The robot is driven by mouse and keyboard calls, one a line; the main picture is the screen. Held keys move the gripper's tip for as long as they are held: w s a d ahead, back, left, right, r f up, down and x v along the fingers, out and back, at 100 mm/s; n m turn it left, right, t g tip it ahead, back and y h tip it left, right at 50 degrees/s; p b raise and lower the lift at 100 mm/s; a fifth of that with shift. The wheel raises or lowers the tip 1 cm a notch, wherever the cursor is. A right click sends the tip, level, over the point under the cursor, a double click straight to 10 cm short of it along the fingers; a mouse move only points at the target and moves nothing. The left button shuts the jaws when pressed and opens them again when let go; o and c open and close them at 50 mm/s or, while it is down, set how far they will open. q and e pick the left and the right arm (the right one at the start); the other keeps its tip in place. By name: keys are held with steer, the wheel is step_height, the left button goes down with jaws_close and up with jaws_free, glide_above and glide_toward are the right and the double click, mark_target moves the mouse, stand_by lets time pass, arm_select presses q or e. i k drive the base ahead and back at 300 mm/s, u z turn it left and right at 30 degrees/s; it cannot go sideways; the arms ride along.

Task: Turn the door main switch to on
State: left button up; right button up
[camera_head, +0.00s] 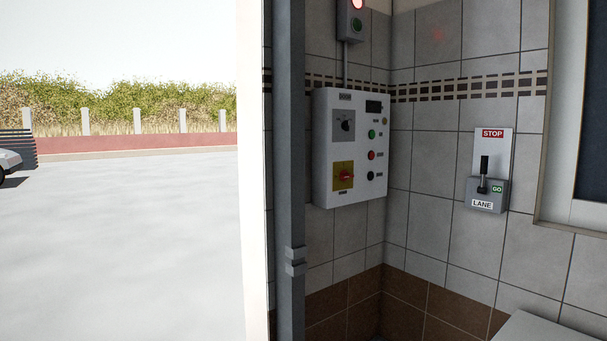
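A white control box (322,150) is fixed to the tiled wall right of the opening. On its lower left is a red rotary switch (346,175) on a yellow plate (343,184); it looks like a main switch, but its label is too small to read. A black rotary knob (346,126) on a grey plate sits above it. Neither of my grippers is in view.
A grey vertical post (289,170) stands just left of the box. A LANE lever unit (488,194), marked STOP and GO, is on the right wall. A signal lamp box (357,15) shows red above. A pale surface (545,328) is at lower right. Open pavement lies left.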

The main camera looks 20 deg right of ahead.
mark_target(344, 176)
steer(key=z, duration=0.35)
steer(key=i, duration=1.2)
steer(key=z, duration=0.75)
